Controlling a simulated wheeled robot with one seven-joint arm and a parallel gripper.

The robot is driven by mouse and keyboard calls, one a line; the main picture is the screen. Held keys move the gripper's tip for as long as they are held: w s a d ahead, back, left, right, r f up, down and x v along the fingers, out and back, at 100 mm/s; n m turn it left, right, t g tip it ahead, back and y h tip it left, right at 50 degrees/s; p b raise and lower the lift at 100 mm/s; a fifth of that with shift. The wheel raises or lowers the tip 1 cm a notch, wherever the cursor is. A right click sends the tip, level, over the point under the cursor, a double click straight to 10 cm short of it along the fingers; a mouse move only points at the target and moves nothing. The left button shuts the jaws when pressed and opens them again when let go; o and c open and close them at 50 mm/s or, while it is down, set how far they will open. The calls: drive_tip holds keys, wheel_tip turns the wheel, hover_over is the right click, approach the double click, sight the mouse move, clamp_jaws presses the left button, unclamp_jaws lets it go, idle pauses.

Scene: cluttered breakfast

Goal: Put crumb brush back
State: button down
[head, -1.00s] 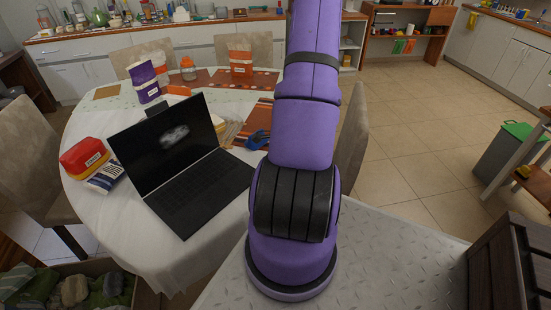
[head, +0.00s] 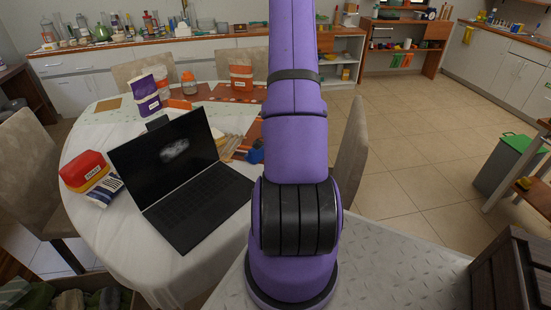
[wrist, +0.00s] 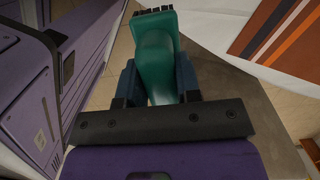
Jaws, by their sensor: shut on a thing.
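The crumb brush (wrist: 153,45) is teal with dark bristles at its far end, in the upper middle of the wrist view. My gripper (wrist: 157,76) is shut on it, with one dark finger on each side of the teal body. The brush is held above the floor, beside the edge of the white-covered table (wrist: 205,25). In the head view my purple arm rises out of the top of the picture, so neither gripper nor brush shows there.
The round table (head: 100,235) holds an open laptop (head: 205,205), a red-and-yellow package (head: 83,170), a purple-and-white bag (head: 147,103), an orange bag (head: 241,77) and a blue item (head: 254,152). Chairs surround it. Tiled floor (head: 415,150) is open to the right, before a green-lidded bin (head: 508,160).

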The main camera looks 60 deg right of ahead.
drive_tip(key=shift+w+d+f, duration=0.75)
drive_tip(key=shift+w+d, duration=0.55)
drive_tip(key=shift+w+d+f, duration=0.75)
drive_tip(key=shift+w+d, duration=0.5)
drive_tip(key=shift+w+d+f, duration=0.75)
drive_tip(key=shift+w+d, duration=0.55)
drive_tip(key=shift+f, duration=0.35)
drive_tip(key=c, duration=0.8)
unclamp_jaws()
